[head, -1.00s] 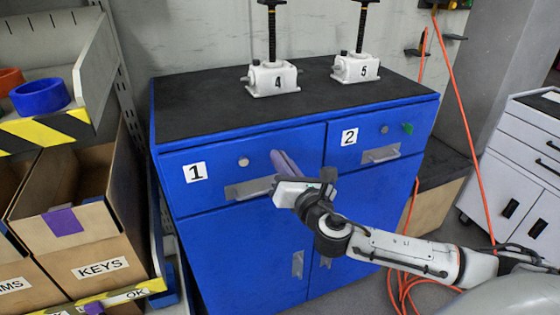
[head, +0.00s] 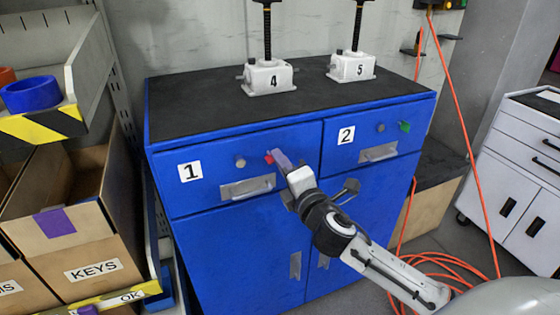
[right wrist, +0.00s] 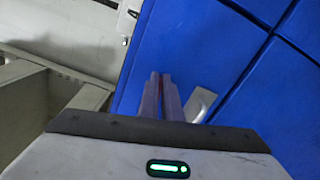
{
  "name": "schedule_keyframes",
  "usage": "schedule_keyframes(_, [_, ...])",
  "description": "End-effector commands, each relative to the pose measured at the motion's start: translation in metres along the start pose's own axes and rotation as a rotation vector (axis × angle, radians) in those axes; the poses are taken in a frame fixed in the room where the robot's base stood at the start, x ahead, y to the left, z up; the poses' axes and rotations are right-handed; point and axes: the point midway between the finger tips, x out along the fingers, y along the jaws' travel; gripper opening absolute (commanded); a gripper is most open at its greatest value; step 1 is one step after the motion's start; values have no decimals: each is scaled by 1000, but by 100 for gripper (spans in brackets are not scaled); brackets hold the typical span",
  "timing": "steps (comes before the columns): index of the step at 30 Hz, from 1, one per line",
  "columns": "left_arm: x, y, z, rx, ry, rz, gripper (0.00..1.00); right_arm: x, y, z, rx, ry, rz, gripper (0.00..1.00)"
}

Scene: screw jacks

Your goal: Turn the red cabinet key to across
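The red cabinet key (head: 268,158) sits on the front of drawer 1 (head: 218,170), right of a round grey lock or knob (head: 240,162). My right gripper (head: 279,157) is at the key, with its purple-grey fingertips partly covering it. The key's exact angle is hidden by the fingers. My left gripper is not in view.
Drawer 1's handle (head: 247,188) is just below the gripper. Drawer 2 has a green key (head: 404,127). Jacks 4 (head: 268,78) and 5 (head: 352,67) stand on the dark cabinet top. A shelf with a KEYS box (head: 92,269) is at left; an orange hose (head: 468,140) hangs at right.

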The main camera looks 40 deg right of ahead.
Motion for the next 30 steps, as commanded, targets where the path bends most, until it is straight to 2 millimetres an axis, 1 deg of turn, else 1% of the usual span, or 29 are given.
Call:
schedule_keyframes(6, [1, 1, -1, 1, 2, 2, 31, 0, -3, 0, 148, -3, -1, 0])
schedule_keyframes(12, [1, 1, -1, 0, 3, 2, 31, 0, -4, 0, 231, -2, -1, 0])
schedule_keyframes(19, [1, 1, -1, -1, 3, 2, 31, 0, -4, 0, 272, -2, -1, 0])
schedule_keyframes(30, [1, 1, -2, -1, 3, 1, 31, 0, -4, 0, 278, -2, -1, 0])
